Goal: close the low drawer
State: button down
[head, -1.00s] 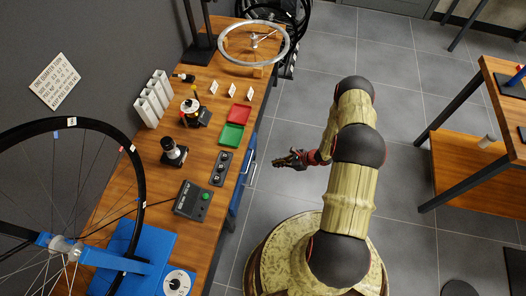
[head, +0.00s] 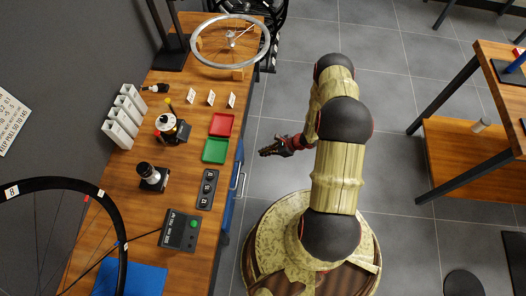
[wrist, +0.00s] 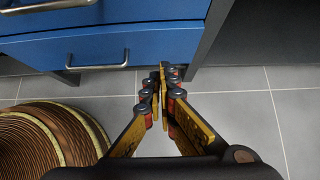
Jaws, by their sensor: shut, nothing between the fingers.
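The low drawer (wrist: 115,48) has a blue front with a grey bar handle (wrist: 97,62), seen in the wrist view under another blue drawer (wrist: 120,12). I cannot tell how far out the low drawer stands. In the head view a blue drawer front (head: 229,205) with a handle (head: 240,182) shows beside the bench edge; the bench hides most of it. My gripper (wrist: 162,70) is shut and empty, its fingertips appearing over the low drawer's lower right part. Contact cannot be told. In the head view my gripper (head: 264,152) is over the floor, right of the bench.
The wooden bench (head: 150,215) carries a red tray (head: 222,124), a green tray (head: 215,150), a control box (head: 180,230) and a wheel (head: 230,42). A dark cabinet side (wrist: 222,45) stands right of the drawers. A second table (head: 470,150) is far right; tiled floor lies between.

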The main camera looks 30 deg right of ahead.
jog(key=w+a+f+b, duration=0.4)
jog(key=w+a+f, duration=0.1)
jog(key=a, duration=0.2)
jog(key=shift+w, duration=0.15)
jog(key=shift+a, duration=0.1)
